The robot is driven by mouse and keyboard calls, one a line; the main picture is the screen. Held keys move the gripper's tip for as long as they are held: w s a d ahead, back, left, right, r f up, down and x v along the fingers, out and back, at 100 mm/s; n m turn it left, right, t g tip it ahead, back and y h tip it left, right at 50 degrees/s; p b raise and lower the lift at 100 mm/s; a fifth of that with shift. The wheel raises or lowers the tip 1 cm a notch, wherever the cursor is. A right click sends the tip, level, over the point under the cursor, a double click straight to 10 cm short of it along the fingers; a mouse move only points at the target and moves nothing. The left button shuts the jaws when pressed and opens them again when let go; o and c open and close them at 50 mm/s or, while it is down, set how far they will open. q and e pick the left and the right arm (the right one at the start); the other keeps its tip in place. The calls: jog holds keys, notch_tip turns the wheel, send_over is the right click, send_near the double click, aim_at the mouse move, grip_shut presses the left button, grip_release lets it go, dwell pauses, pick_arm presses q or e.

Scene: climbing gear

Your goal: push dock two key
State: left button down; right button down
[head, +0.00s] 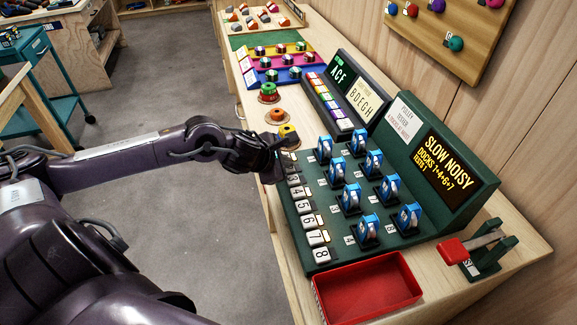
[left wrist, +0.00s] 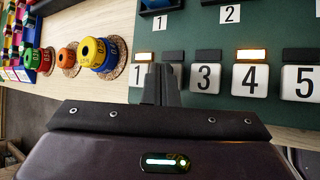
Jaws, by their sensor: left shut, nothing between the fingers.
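The dark green pulley tester (head: 335,262) has a column of white numbered keys along its near-left edge. My left gripper (head: 283,160) is shut and empty at the far end of that column. In the left wrist view its fingertips (left wrist: 168,84) stand between key 1 (left wrist: 138,76) and key 3 (left wrist: 205,78). They cover the place of key two, so its number is hidden, and I cannot tell whether they touch it. The lamps above key 1 and key 4 (left wrist: 250,80) glow; the lamp above key two (left wrist: 173,56) is dark. My right gripper is out of view.
Several blue pulleys (head: 352,199) stand on the tester's docks. The display (head: 447,165) reads "SLOW NOISY, DOCKS 1+4+6+7". A red tray (head: 318,292) and a red-handled lever (head: 452,252) are at the near end.

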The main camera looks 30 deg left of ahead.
pick_arm(q)
jog(key=shift+r+p, duration=0.55)
jog(key=shift+r, duration=0.35)
jog(key=shift+r, duration=0.1)
notch_tip(320, 180, up, 6)
jog(key=p, duration=0.3)
dwell(0.6)
